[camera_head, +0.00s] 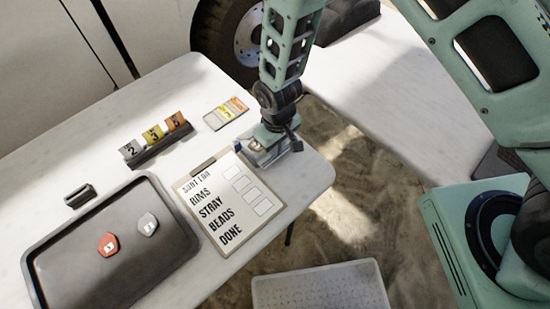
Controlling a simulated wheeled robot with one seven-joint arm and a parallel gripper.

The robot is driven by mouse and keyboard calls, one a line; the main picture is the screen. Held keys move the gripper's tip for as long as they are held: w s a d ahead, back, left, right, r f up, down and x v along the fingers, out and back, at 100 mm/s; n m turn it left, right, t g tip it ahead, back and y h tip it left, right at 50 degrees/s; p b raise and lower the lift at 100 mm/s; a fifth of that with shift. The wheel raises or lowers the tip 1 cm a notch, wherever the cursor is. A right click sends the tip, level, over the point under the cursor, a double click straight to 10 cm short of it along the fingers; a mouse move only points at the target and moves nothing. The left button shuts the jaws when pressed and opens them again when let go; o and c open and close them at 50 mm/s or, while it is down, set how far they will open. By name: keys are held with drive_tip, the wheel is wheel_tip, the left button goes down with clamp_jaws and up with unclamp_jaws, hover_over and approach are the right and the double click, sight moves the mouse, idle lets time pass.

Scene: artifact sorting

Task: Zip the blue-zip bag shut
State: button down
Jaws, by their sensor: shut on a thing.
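The blue-zip bag (284,149) is a small pale, see-through bag at the right end of the white table, beside the clipboard's upper right corner. A small blue bit shows at its left end. Something brownish shows inside it, too small to make out. My gripper (270,136) is directly over the bag, pointing down, and is shut on its upper edge. The fingertips and most of the zip are hidden by the gripper, so I cannot tell how far the zip is closed.
A clipboard (213,227) with a checklist lies left of the bag. A dark tray (85,262) holds red and grey tokens. A pale crate (320,287) is below the table's edge.

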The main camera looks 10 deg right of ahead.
drive_tip(key=w+d, duration=0.2)
drive_tip(key=d, duration=0.1)
drive_tip(key=w+d, duration=0.1)
drive_tip(key=d, duration=0.1)
drive_tip(key=shift+w+b, duration=0.25)
drive_tip(key=shift+b, duration=0.05)
drive_tip(key=c, duration=1.4)
unclamp_jaws()
drive_tip(key=shift+c, duration=0.2)
wheel_tip(320, 180, up, 17)
drive_tip(key=b, duration=0.1)
drive_tip(key=shift+r+b, duration=0.2)
drive_tip(key=shift+b, duration=0.2)
